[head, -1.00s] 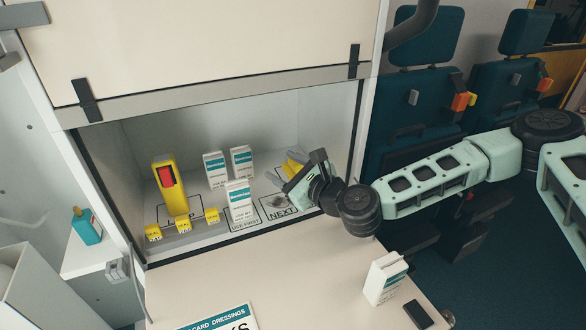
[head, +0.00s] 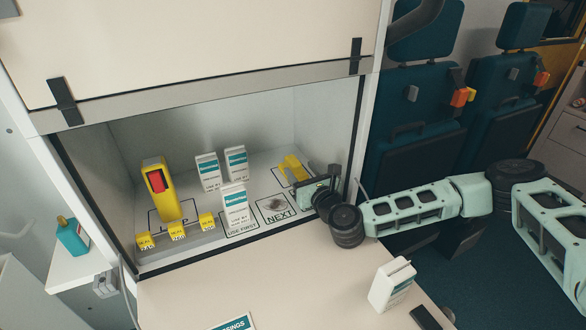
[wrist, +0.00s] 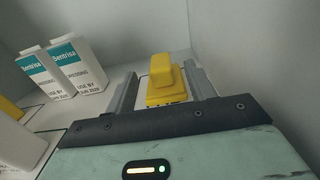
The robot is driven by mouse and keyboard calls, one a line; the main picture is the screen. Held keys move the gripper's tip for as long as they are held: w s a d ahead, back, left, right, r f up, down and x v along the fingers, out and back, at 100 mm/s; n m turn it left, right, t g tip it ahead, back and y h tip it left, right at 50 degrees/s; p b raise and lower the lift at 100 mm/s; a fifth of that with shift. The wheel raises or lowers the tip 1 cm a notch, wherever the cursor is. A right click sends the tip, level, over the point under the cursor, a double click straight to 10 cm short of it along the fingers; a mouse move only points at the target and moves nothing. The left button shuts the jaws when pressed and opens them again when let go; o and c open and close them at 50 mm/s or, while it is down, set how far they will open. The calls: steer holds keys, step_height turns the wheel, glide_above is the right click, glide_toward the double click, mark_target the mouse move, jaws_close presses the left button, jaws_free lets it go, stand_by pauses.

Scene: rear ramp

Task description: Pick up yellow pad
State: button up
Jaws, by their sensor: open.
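The yellow pad (head: 292,168) lies at the back right of the open cupboard, partly hidden by my gripper in the head view. In the wrist view the yellow pad (wrist: 164,84) is a stepped yellow block in the corner near the walls. My gripper (head: 306,176) reaches in from the right at the cupboard opening. In the wrist view my gripper (wrist: 161,76) is open, with one finger on each side of the pad and visible gaps. I cannot tell how deep the pad sits between the fingers.
White dressing boxes (head: 235,208) stand left of my gripper. A yellow device (head: 160,190) with a red panel and small yellow tags (head: 176,232) are farther left. Another white box (head: 391,284) stands on the worktop (head: 300,275). The cupboard's right wall is close to my gripper.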

mark_target(293, 160)
steer(key=x, duration=0.6)
steer(key=c, duration=1.1)
steer(key=shift+c, duration=0.2)
steer(key=shift+r, duration=0.15)
